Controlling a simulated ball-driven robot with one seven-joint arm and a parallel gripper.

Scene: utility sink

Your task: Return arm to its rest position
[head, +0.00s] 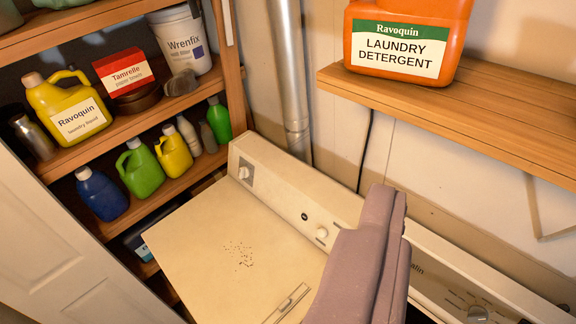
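The mauve end of my arm, with my gripper (385,225), rises from the bottom edge right of centre, in front of the washer's control panel. It shows as long mauve pieces lying side by side with a thin dark seam. I see no gap between them and nothing held there, but from this angle I cannot tell whether the fingers are open or shut. The rest of my arm is out of the picture.
A cream washer (200,245) with dark specks on its lid stands below. A wooden wall shelf (470,110) at right bears an orange detergent jug (405,35). A left shelving unit (125,130) holds several bottles. A metal pipe (290,75) runs down the wall.

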